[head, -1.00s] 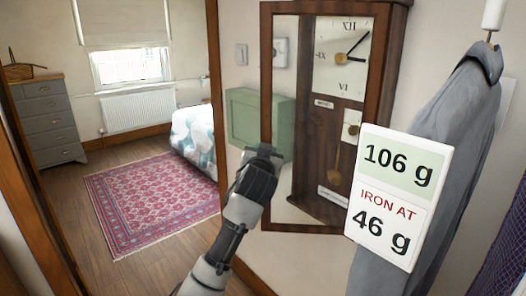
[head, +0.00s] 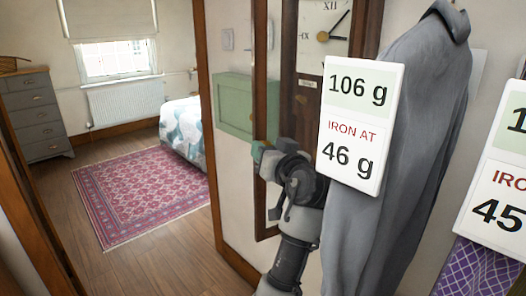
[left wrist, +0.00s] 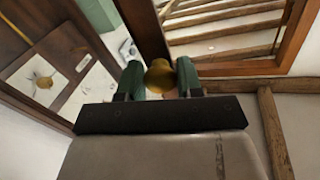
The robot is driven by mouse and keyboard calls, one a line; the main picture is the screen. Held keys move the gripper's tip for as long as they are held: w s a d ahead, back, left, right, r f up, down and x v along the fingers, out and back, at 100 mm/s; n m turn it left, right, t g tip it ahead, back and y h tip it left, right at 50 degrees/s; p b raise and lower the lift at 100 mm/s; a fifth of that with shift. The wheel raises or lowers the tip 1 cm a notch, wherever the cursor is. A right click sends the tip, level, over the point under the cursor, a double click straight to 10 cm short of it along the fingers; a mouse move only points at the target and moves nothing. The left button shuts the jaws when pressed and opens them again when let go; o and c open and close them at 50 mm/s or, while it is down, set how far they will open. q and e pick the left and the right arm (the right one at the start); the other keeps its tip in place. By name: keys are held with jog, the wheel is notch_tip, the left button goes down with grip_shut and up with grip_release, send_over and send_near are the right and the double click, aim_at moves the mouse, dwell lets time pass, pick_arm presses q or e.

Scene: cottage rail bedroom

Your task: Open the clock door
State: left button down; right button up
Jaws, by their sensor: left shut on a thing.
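The wall clock (head: 310,60) has a dark wooden case, a white dial (head: 325,35) and a glazed wooden door. The door's left upright (head: 260,75) stands apart from the case, with a strip of wall showing between, so the door looks ajar. My left gripper (head: 262,160) is at this upright, low on the door. In the left wrist view its green-padded fingers are shut on a round brass knob (left wrist: 160,77) beside the wooden upright (left wrist: 143,28). Labels and a garment hide the clock's lower right. My right gripper is not in view.
A grey garment (head: 410,130) hangs close to the right of the clock, with a white label (head: 360,125) in front. A second label (head: 500,170) is farther right. A green wall box (head: 235,105) is left of the clock. Open floor with a red rug (head: 145,195) lies at left.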

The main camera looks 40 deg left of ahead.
pick_arm(q)
jog(key=shift+r, duration=0.1)
jog(key=c, duration=0.7)
grip_release()
jog(key=shift+c, duration=0.2)
